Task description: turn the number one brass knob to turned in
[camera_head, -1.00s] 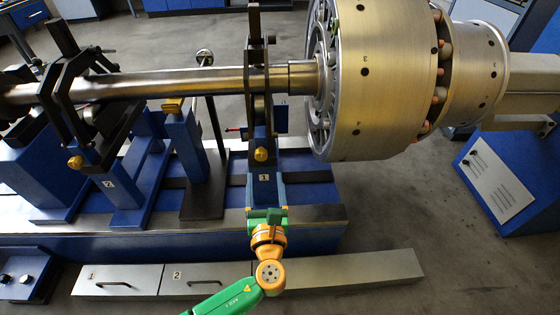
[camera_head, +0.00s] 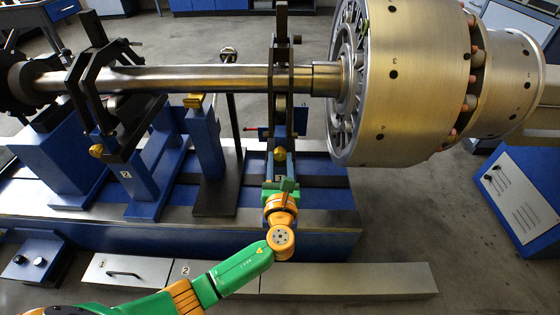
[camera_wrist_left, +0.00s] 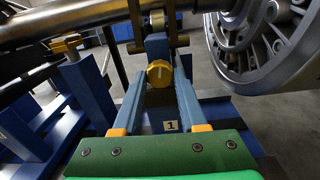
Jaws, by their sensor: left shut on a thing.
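My right gripper is not in view.
The large brass rotor (camera_head: 410,85) is close on the right, its shaft (camera_head: 200,78) running left above the stand. A second stand with another brass knob (camera_head: 96,151) is on the left. Drawers (camera_head: 125,270) lie along the front of the blue bed.

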